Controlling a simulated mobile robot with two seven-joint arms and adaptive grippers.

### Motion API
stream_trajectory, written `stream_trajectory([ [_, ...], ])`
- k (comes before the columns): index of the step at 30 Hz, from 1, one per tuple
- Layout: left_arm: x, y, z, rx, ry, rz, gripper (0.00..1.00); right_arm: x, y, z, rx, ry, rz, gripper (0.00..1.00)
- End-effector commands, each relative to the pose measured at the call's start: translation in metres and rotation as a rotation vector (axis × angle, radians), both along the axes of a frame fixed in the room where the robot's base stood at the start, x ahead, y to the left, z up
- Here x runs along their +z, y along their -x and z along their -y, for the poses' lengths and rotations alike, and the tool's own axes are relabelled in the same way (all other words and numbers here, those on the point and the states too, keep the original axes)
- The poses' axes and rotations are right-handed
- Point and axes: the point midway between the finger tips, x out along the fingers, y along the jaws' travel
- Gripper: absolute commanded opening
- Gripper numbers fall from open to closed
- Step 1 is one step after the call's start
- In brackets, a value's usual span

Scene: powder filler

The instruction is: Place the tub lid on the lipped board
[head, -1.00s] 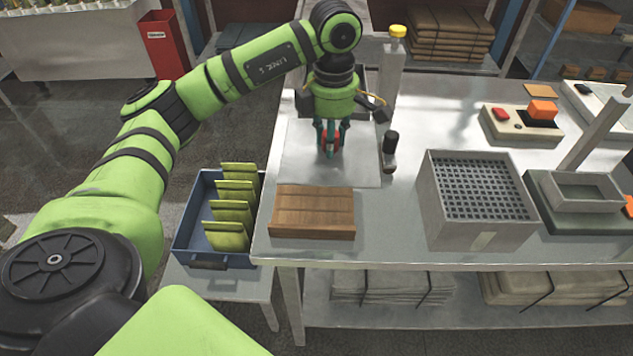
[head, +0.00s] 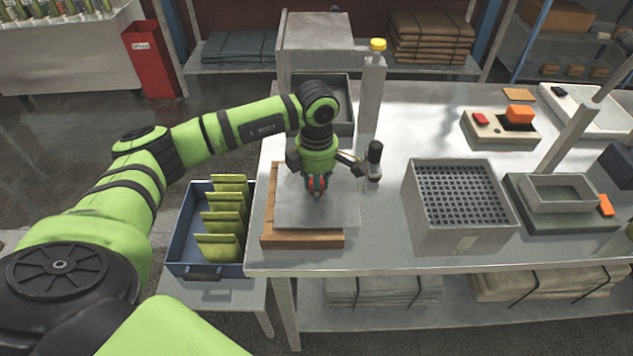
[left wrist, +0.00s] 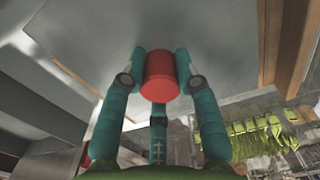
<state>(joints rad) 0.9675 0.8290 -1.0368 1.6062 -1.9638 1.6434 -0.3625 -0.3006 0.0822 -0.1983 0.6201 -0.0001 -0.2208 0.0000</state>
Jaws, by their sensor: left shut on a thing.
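The tub lid (head: 335,213) is a flat grey square plate with a red knob. My left gripper (head: 317,186) is shut on that knob from above. In the left wrist view the teal fingers close around the red knob (left wrist: 160,76), under the grey plate (left wrist: 235,35). The lipped board (head: 302,241) is brown wood near the table's front left corner. The lid is over it and hides most of it, set off toward the right and back. Board edges show in the left wrist view (left wrist: 299,50). I cannot tell whether lid and board touch. My right gripper is not in view.
An open grey tub (head: 342,119) stands behind the gripper. A yellow-capped bottle (head: 371,95) and a small black-topped bottle (head: 375,160) stand close to the lid's right. A perforated box (head: 458,235) is further right. A blue crate (head: 178,240) with green packets is left.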

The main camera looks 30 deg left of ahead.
Motion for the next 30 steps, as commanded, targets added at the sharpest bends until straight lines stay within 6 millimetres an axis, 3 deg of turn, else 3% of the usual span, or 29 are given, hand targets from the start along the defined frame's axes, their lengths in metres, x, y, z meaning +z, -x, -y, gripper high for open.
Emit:
stream_trajectory([
  [4,-0.005,0.000,0.000,0.000,0.000,0.001,0.00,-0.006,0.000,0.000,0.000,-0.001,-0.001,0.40],
  [5,-0.004,0.000,0.000,0.000,0.000,0.000,0.39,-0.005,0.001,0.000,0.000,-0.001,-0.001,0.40],
  [6,-0.003,0.000,0.000,0.000,0.000,0.000,0.55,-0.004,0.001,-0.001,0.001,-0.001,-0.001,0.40],
  [20,0.004,0.000,0.000,0.000,0.000,0.001,0.55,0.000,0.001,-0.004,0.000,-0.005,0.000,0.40],
  [23,0.017,-0.001,0.000,-0.002,0.000,0.006,0.55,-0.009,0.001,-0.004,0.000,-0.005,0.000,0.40],
  [30,0.070,-0.001,0.000,-0.001,0.000,0.007,0.55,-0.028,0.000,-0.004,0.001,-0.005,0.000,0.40],
])
